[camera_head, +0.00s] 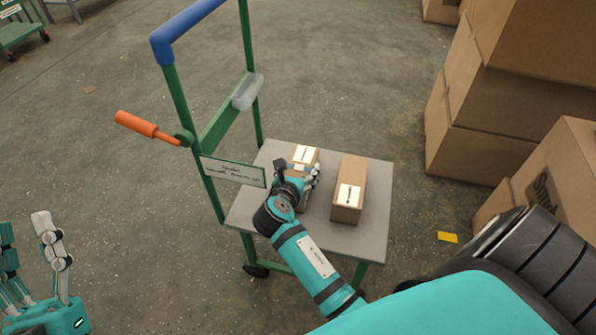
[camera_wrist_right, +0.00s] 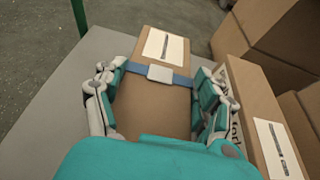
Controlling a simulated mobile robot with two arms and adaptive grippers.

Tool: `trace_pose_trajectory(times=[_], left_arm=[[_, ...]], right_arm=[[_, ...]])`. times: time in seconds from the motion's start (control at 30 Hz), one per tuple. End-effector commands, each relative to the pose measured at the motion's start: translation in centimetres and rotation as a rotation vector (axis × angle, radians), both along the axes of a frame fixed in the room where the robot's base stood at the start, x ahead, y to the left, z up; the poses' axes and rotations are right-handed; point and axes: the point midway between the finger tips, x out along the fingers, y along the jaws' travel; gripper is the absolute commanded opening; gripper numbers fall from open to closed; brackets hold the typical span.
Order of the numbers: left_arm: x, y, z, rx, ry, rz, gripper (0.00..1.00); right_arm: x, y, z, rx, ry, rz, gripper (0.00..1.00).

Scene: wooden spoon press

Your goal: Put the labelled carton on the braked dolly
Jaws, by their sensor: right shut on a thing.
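The green-framed dolly (camera_head: 377,215) has a grey deck, a blue top bar and an orange lever (camera_head: 137,124) at its left side. My right gripper (camera_head: 303,180) is shut on a brown carton (camera_head: 306,155) with a white label, at the deck's left part. In the right wrist view this carton (camera_wrist_right: 153,105) sits between the fingers, with a blue band and grey patch across it. Whether its underside touches the deck is hidden. A second carton (camera_head: 350,177) with a white label stands on the deck to its right. My left gripper (camera_head: 25,228) is open and empty at lower left.
A sign (camera_head: 233,171) hangs on the dolly frame; its text is too small to read. Large stacked boxes (camera_head: 500,100) stand at the right. A yellow marker (camera_head: 447,237) lies on the floor. The floor left of the dolly is clear.

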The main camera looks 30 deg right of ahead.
Motion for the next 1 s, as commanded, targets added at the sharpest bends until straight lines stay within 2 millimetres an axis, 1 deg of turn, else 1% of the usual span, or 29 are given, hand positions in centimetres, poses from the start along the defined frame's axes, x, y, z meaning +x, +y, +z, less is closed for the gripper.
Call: trace_pose_trajectory(times=[0.17,0.2,0.4,0.77,0.87,0.97,1.0], left_arm=[[0.2,0.0,-0.1,0.004,0.013,0.001,0.40],[0.3,0.0,-0.3,0.006,0.021,0.001,0.40],[0.3,0.0,-0.3,0.007,0.020,0.002,0.40],[0.1,0.0,-0.1,0.001,0.007,-0.001,0.40],[0.9,-0.1,-0.8,0.022,0.075,0.004,0.40],[2.0,-0.2,-2.3,0.053,0.184,0.010,0.40],[2.5,-0.2,-3.1,0.067,0.237,0.013,0.40]], right_arm=[[0.0,0.0,0.0,-0.001,-0.001,0.000,0.19],[0.0,0.0,-0.2,0.000,0.000,0.000,0.71],[0.0,0.0,-0.2,0.000,0.000,0.000,0.97],[0.0,0.0,0.1,0.001,0.001,0.000,0.97],[-0.3,0.3,0.3,0.000,0.001,0.000,0.97],[-0.6,0.7,0.6,0.000,0.003,0.000,0.97],[-0.8,0.9,0.7,0.001,0.004,0.000,0.97]])
